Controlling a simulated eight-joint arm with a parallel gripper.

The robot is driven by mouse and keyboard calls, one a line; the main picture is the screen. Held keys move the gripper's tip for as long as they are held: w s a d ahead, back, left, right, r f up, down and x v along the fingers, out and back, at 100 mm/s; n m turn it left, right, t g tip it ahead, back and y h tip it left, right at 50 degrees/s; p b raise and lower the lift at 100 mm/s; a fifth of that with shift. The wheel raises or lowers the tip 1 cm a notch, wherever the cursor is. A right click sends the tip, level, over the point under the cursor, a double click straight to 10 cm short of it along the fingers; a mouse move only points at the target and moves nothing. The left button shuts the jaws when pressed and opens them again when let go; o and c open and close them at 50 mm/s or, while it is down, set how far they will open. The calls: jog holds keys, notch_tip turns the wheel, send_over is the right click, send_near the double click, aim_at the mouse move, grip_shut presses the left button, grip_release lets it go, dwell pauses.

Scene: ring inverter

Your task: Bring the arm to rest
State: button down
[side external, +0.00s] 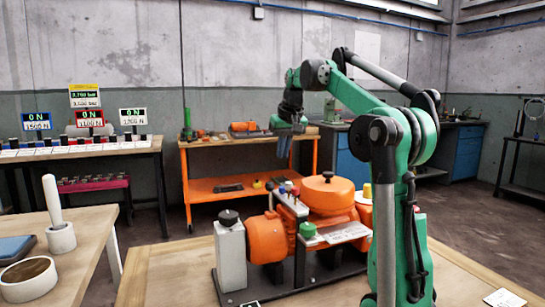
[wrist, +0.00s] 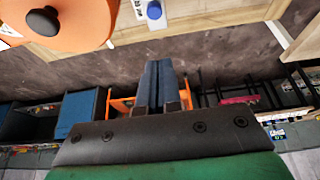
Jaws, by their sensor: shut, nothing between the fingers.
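My gripper (side external: 284,152) hangs in the air above the machine on the front table, its fingers pointing down. In the wrist view my gripper (wrist: 158,66) shows two dark blue-grey fingers pressed together with nothing between them. My green arm is raised and bent, its forearm reaching left over the table. The fingers are apart from every surface that I can see.
An orange machine (side external: 328,193) with a grey block (side external: 231,255) stands on the wooden table (side external: 165,272). A left table holds a white post (side external: 53,200) in a ring and another ring (side external: 28,278). An orange cart (side external: 212,188) stands behind.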

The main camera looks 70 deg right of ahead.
jog(key=w+a+f+n+t, duration=0.1)
jog(key=w+a+f+n, duration=0.1)
jog(key=a, duration=0.5)
jog(key=w+a+f+n+t, duration=0.1)
jog(key=w+a+f+n, duration=0.1)
jog(key=a, duration=0.4)
jog(key=s+a+f+n+t+y, duration=0.1)
jog(key=s+a+f+n, duration=0.1)
jog(key=a+f, duration=0.4)
jog(key=s+a+f+n+t+y, duration=0.1)
jog(key=a+f, duration=0.4)
jog(key=a, duration=0.5)
jog(key=shift+s+a+f+n+y, duration=0.4)
jog(key=shift+n+y, duration=0.2)
jog(key=shift+n, duration=0.4)
